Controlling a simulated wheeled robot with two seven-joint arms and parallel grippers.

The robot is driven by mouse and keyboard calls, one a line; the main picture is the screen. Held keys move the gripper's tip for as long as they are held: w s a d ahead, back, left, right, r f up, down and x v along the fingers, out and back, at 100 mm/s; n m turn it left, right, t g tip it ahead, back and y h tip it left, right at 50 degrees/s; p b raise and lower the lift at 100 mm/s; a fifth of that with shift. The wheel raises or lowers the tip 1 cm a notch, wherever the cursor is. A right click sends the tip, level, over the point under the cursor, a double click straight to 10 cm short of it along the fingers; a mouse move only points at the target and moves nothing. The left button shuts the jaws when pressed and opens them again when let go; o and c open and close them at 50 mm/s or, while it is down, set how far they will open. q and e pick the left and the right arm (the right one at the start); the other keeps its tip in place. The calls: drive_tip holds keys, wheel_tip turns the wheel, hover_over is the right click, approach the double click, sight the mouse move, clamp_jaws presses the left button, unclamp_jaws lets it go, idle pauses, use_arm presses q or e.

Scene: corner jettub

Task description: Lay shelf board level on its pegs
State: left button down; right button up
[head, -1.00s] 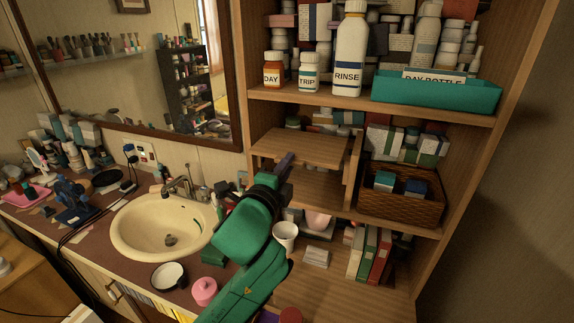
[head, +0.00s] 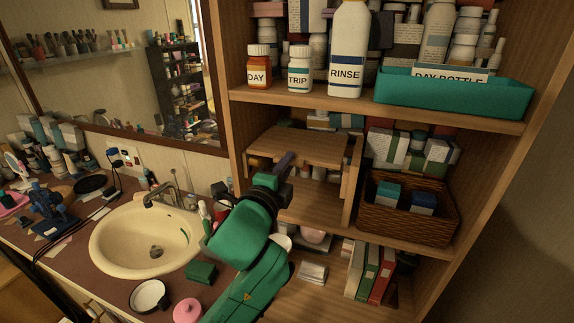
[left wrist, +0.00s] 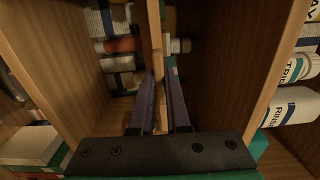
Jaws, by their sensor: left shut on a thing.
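The shelf board (head: 300,147) is a light wooden panel in the middle bay of the cabinet, below the bottle shelf. My left gripper (head: 285,165) is at its front edge. In the left wrist view the board (left wrist: 157,45) shows edge-on between the two fingers of my left gripper (left wrist: 160,105), which is shut on it. In the head view the board's front edge runs roughly parallel to the shelf above. My right gripper is not in view.
A wooden upright (head: 351,180) and a wicker basket (head: 405,220) stand right of the board. Above are the bottles, RINSE (head: 347,50) among them, and a teal tray (head: 455,95). Several small boxes (left wrist: 118,60) sit behind the board. The sink (head: 145,240) is at left.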

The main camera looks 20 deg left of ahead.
use_arm(q)
drive_tip(key=shift+s+d+f, duration=0.1)
drive_tip(key=shift+s+f, duration=0.1)
drive_tip(key=shift+s, duration=0.35)
drive_tip(key=c, duration=0.8)
unclamp_jaws()
drive_tip(key=shift+w+f, duration=0.1)
drive_tip(key=shift+w, duration=0.1)
drive_tip(key=shift+s, duration=0.15)
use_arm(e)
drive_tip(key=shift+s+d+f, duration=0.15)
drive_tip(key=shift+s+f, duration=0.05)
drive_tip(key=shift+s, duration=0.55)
use_arm(q)
drive_tip(key=shift+s, duration=0.1)
